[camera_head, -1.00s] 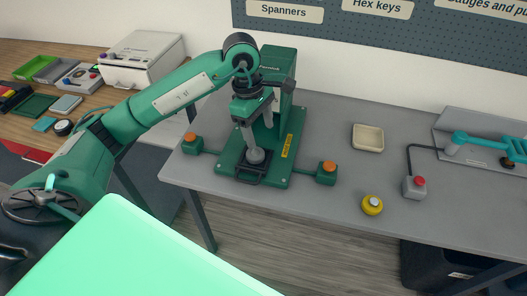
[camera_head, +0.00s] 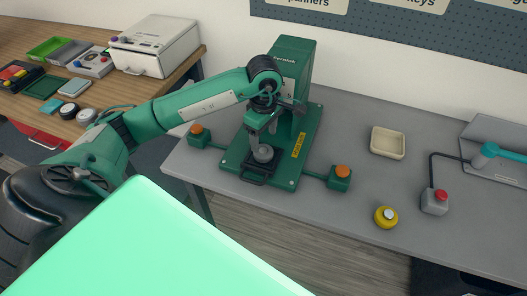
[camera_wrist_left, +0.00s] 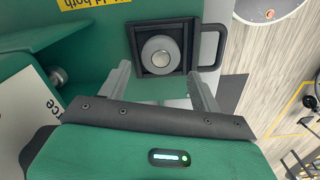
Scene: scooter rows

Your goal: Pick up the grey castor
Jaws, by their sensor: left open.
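The grey castor (camera_head: 263,153) sits in the square black nest at the front of the green press (camera_head: 293,62). In the left wrist view, the castor (camera_wrist_left: 160,55) shows from above as a round grey disc with a lighter centre. My left gripper (camera_head: 264,133) is open just above the castor. In the left wrist view its two fingers (camera_wrist_left: 163,85) point toward the nest, one on either side of the castor's line. They look empty. Whether they touch the castor I cannot tell. My right gripper is not in view.
Orange-topped green button boxes stand left (camera_head: 198,135) and right (camera_head: 340,177) of the press base. The press body rises close behind my gripper. Bare bench lies between.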

